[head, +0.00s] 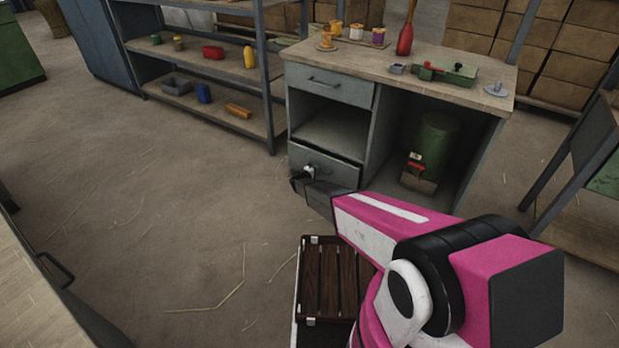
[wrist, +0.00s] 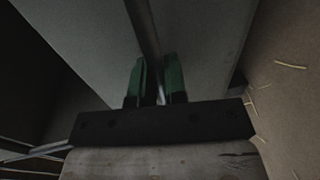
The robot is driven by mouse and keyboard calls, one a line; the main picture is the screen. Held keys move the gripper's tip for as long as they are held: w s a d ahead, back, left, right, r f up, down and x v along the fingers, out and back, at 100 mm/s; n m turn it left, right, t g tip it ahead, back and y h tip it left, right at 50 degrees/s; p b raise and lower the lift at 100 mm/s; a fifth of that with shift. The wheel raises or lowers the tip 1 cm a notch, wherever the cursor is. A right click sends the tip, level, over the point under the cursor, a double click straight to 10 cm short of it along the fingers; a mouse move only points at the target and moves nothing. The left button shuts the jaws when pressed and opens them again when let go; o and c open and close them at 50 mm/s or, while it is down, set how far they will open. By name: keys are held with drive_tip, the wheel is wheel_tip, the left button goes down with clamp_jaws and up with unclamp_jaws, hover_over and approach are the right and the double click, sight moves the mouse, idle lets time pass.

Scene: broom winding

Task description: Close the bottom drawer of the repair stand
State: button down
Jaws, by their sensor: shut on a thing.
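The repair stand (head: 372,110) is a grey workbench with a wooden top. Its top drawer (head: 345,88) sits flush. The bottom drawer (head: 338,172) is at the lower left, below an open shelf. Its front stands slightly out, with a dark gap along its upper edge. My gripper (head: 308,172) is at this drawer's front and shut on what seems to be its handle, which my gripper mostly hides. In the wrist view, the green fingers (wrist: 160,85) stand close together against grey panels, with a thin strip between them.
A green cylinder (head: 437,140) and a small box (head: 418,178) are in the stand's open right bay. A shelf rack (head: 220,60) stands left.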

drive_tip(key=shift+r+x, duration=0.25)
drive_tip(key=shift+x, duration=0.95)
drive_tip(key=shift+w, duration=0.2)
drive_tip(key=c, duration=1.2)
unclamp_jaws()
drive_tip(key=shift+d, duration=0.1)
drive_tip(key=shift+s, duration=0.1)
drive_tip(key=v, duration=1)
drive_tip(key=shift+s, duration=0.3)
